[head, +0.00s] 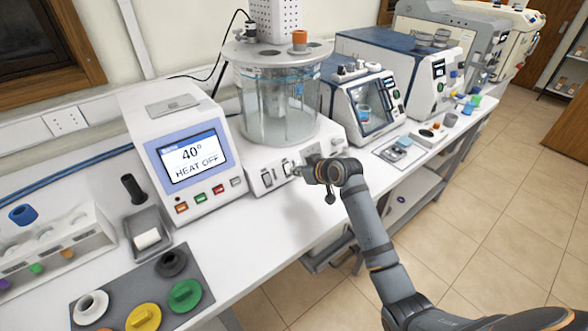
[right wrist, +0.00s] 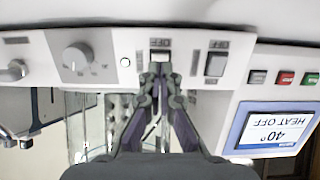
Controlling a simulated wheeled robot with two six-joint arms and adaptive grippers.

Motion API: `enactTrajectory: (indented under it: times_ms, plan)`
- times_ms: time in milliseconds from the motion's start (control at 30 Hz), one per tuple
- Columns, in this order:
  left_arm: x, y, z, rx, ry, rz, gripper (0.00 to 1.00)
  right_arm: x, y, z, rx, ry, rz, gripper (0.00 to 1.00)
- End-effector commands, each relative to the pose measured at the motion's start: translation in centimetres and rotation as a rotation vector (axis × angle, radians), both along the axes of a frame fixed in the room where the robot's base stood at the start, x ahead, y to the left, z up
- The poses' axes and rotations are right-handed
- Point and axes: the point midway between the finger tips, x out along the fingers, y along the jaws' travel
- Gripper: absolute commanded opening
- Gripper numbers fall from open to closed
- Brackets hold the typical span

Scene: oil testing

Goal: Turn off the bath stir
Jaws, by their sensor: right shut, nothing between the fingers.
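The bath is a clear glass jar (head: 275,125) on a white base whose front panel carries two rocker switches and a knob. In the right wrist view the picture is upside down; one switch (right wrist: 160,55) is right at my fingertips, and the other switch (right wrist: 215,63) is to its right. Lettering by both switches seems to read OFF. The knob (right wrist: 77,57) is to the left. My right gripper (head: 297,171) is shut and empty, with its tips at the nearer switch; whether they touch it I cannot tell. My left gripper is out of view.
The control unit (head: 165,135) left of the bath shows 40° and HEAT OFF above several coloured buttons. A tube rack (head: 60,250), a grey tray (head: 140,218) and a mat with coloured caps (head: 125,275) are at left. Other instruments (head: 365,105) stand at right.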

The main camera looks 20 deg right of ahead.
Motion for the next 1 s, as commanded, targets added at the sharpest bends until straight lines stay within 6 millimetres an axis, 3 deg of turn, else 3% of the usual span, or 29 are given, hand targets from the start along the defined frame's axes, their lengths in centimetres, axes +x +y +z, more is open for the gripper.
enactTrajectory:
  times_ms: [200, 633, 700, 767, 800, 1000]
  plan:
    - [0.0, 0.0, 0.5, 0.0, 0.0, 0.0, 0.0, 1.6, 0.6, -1.1, 0.001, 0.0, -0.001, 0.0]
    - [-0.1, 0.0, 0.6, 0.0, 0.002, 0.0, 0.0, 2.1, 0.8, -1.7, 0.001, -0.001, -0.001, 0.0]
    - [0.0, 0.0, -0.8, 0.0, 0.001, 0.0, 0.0, 2.3, 0.8, -3.1, 0.015, -0.039, -0.001, 0.0]
    - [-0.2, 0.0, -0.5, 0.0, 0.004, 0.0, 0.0, 2.4, 0.8, -2.3, 0.021, -0.058, -0.001, 0.0]
    - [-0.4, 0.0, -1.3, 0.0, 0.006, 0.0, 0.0, 2.3, 0.8, -2.9, 0.03, -0.083, -0.001, 0.0]
    - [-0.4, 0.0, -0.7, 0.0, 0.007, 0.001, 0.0, 2.2, 0.8, -2.7, 0.034, -0.091, -0.001, 0.0]
